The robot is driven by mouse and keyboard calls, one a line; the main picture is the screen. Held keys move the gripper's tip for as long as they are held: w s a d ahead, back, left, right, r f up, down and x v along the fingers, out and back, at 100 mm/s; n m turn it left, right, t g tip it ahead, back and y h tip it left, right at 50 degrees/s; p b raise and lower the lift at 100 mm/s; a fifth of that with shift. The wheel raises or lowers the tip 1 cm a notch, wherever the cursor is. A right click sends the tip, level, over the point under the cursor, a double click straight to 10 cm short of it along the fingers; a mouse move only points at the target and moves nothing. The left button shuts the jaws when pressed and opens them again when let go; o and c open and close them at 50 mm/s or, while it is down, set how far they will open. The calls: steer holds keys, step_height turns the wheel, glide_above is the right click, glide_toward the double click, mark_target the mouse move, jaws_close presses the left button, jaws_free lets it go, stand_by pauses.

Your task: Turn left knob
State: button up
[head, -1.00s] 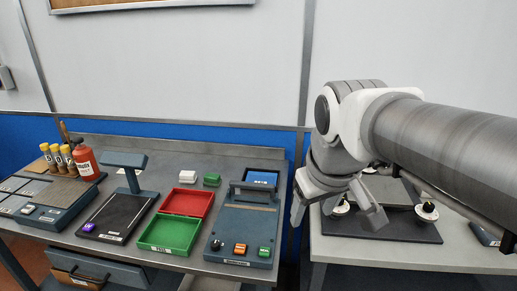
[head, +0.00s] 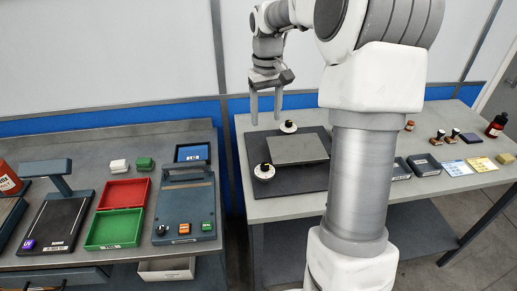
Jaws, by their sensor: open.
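Two white round knobs with dark centres show on a dark board (head: 305,181) on the right-hand table: a front-left knob (head: 264,173) and a rear knob (head: 288,127). The front-left one lies furthest left. A grey plate (head: 297,150) lies between and beside them. My gripper (head: 265,116) points down with its two fingers apart and empty. In the picture it is just left of the rear knob and above the front-left one; its height over the board is hard to judge. My arm hides the board's right side.
The left-hand bench holds a blue device (head: 186,206) with a black dial and coloured buttons, and a red and green open box (head: 123,193). Small bottles, stamps, trays and cards (head: 482,164) stand on the right-hand table beyond my arm. A gap separates the tables.

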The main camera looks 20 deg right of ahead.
mark_target(265, 164)
step_height(265, 164, down, 17)
steer(key=shift+f+b, duration=0.2)
steer(key=shift+b, duration=0.55)
jaws_close()
